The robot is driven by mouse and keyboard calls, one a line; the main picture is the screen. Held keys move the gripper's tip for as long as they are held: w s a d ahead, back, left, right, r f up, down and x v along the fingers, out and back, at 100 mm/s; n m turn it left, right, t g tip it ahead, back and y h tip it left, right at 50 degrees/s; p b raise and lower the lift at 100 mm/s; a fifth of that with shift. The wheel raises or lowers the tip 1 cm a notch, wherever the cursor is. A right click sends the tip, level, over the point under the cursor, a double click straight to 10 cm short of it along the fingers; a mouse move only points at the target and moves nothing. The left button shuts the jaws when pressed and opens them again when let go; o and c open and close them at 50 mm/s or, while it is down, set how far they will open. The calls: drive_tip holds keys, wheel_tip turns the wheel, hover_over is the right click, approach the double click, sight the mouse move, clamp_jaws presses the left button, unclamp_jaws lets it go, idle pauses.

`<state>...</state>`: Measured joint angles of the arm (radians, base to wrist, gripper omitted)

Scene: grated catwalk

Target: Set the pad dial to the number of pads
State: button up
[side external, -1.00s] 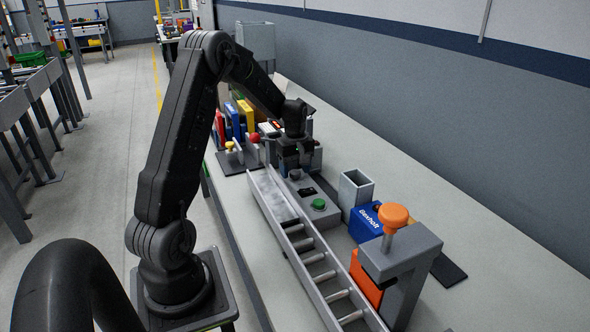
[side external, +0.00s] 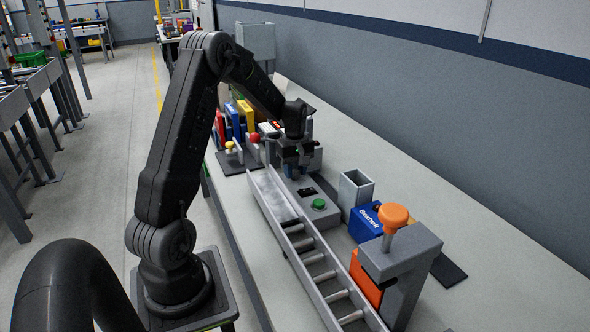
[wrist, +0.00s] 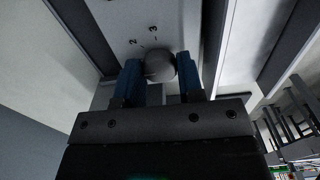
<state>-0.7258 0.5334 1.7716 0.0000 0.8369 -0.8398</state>
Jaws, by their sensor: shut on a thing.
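My gripper (wrist: 158,82) is shut on a round grey dial knob (wrist: 160,67), one blue-tipped finger on each side of it. Printed numbers 2 (wrist: 133,42) and 3 (wrist: 153,28) with tick marks show beside the knob in the wrist view. Any other numbers are hidden, and I cannot tell where the knob points. In the side external view my gripper (side external: 297,172) is low over the grey control panel (side external: 334,216), and its fingers cover the knob. The panel also carries a green button (side external: 319,204) and a small black window (side external: 306,190). I cannot make out pads to count.
A roller chute (side external: 313,257) runs along the panel's near side. An upright grey box (side external: 355,190), a blue box (side external: 367,222) and a grey press with an orange knob (side external: 394,215) stand at the right. Coloured upright items (side external: 238,118) stand behind.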

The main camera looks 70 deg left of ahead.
sight(295, 172)
drive_tip(key=shift+m, duration=0.3)
drive_tip(key=m, duration=1.3)
drive_tip(key=shift+m, duration=2.1)
drive_tip(key=o, duration=0.9)
wheel_tip(295, 172, up, 14)
drive_tip(key=shift+f, duration=0.1)
